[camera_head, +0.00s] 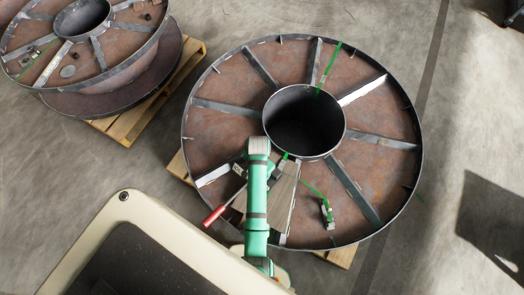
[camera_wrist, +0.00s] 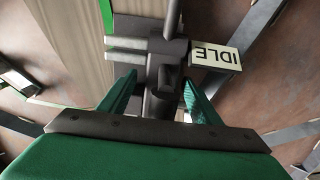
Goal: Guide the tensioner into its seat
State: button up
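A dark metal tool with a white label reading IDLE (camera_wrist: 215,56), which I take to be the tensioner (camera_wrist: 165,48), sits ahead of my gripper (camera_wrist: 160,80) in the wrist view. My two green fingers stand on either side of its dark body; contact on both sides is not clear. In the head view my green arm covers most of this place. A red handle (camera_head: 214,216) sticks out to its left, probably part of the tool. A pale wooden board (camera_head: 283,195) lies beside it, below the reel's hub. The seat cannot be made out.
The big steel reel (camera_head: 225,125) has raised radial ribs, an outer rim and an open hub (camera_head: 303,122). A green strap with a metal buckle (camera_head: 327,213) lies right of my arm. A second reel (camera_head: 125,70) stands on a pallet (camera_head: 137,121) at upper left.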

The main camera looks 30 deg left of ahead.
grip_shut()
jog(key=shift+s+a, duration=0.15)
jog(key=shift+a, duration=0.1)
jog(key=shift+r, duration=0.1)
jog(key=shift+r, duration=0.1)
jog(key=shift+d+r, duration=0.1)
jog(key=shift+r, duration=0.15)
notch_tip(320, 180, up, 2)
jog(key=shift+r, duration=0.1)
jog(key=s+d+r, duration=0.5)
jog(key=s+r, duration=0.5)
jog(key=s, duration=0.3)
